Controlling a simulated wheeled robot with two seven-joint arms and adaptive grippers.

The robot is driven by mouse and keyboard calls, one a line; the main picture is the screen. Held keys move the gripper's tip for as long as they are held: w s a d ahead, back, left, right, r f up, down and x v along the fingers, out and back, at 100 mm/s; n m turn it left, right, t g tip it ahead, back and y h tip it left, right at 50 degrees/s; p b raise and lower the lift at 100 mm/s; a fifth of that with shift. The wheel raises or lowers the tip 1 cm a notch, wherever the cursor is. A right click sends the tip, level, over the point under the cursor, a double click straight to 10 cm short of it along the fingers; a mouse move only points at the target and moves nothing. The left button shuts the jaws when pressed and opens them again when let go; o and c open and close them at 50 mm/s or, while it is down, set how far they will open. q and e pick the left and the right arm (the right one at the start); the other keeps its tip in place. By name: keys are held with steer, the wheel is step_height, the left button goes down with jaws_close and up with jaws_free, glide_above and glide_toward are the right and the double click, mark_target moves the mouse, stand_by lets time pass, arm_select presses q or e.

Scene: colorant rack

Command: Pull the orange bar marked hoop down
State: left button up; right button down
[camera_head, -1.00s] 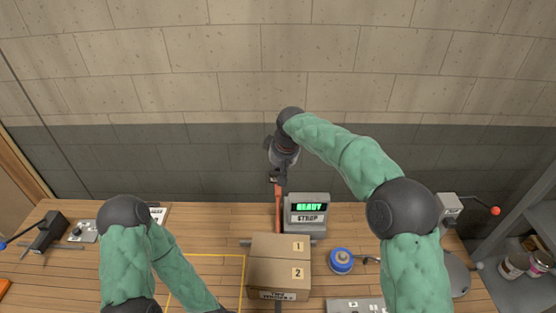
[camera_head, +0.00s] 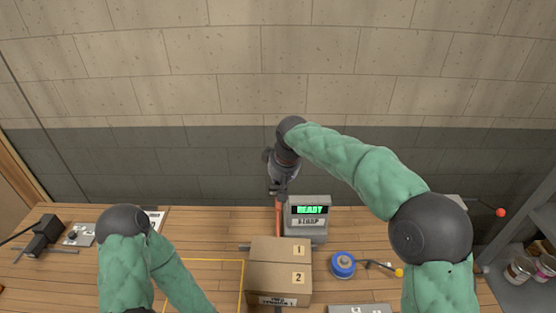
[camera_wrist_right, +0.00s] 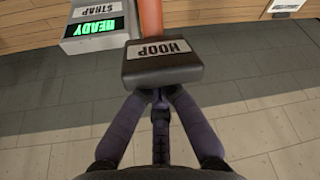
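The orange bar (camera_head: 278,218) stands upright beside the display box at the back of the bench. In the right wrist view the orange bar (camera_wrist_right: 151,18) runs into a dark block marked HOOP (camera_wrist_right: 162,62). My right gripper (camera_head: 277,190) is at the bar's upper end in the head view. In the right wrist view the two fingers of the right gripper (camera_wrist_right: 158,92) converge at the block's near edge. Their tips are partly hidden by the block, so I cannot tell whether they are closed on it. My left gripper is out of view; only its arm shows at lower left.
A grey display box (camera_head: 308,228) reading READY and STRAP stands right of the bar. A cardboard box (camera_head: 265,275) is in front. A blue round object (camera_head: 343,264) lies to its right. A yellow outline (camera_head: 243,285) marks the bench on the left.

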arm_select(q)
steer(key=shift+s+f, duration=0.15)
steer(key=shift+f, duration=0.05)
arm_select(e)
steer(key=shift+w+f, duration=0.1)
steer(key=shift+f, duration=0.05)
steer(key=shift+d, duration=0.1)
